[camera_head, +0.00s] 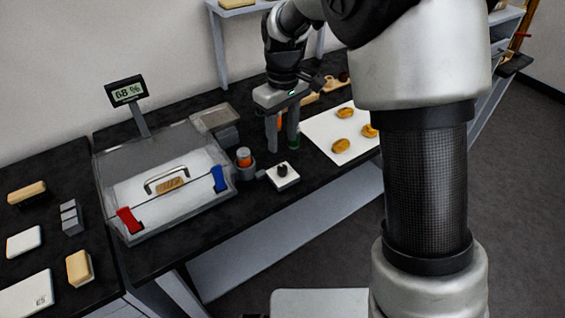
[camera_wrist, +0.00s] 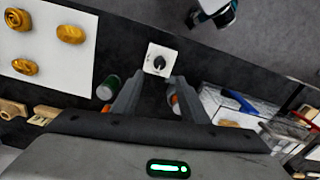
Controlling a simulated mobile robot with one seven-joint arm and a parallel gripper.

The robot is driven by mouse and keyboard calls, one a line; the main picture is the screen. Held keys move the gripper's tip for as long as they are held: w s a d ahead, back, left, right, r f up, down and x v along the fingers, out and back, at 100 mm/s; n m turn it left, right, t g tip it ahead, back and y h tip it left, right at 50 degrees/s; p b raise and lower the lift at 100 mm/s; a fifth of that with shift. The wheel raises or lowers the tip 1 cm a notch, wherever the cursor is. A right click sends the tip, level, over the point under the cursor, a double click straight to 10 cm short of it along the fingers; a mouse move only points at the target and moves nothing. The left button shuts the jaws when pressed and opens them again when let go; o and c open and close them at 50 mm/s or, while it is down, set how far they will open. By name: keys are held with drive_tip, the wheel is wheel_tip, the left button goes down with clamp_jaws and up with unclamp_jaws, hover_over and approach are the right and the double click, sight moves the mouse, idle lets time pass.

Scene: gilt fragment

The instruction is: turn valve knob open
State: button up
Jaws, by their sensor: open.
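The valve knob (camera_head: 283,170) is a small black knob on a square white plate (camera_head: 291,181), on the black bench right of the clear case. In the wrist view the black knob (camera_wrist: 159,62) and its white plate (camera_wrist: 150,67) show just beyond the fingertips, roughly centred between them. My gripper (camera_head: 282,146) points down above the bench, behind the knob in the head view, with its two fingers apart and nothing between them. The gripper also shows in the wrist view (camera_wrist: 156,80). The knob appears untouched.
A clear case (camera_head: 165,180) with red and blue latches and a handle stands left of the knob. A small container with orange contents (camera_head: 244,157) stands between. A white sheet with gilt pieces (camera_head: 325,138) lies right. A green-capped bottle (camera_wrist: 108,87) is close beside one finger.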

sight(282, 167)
wheel_tip(282, 167, down, 10)
drive_tip(key=shift+r+b, duration=0.1)
drive_tip(key=shift+b, duration=0.3)
clamp_jaws()
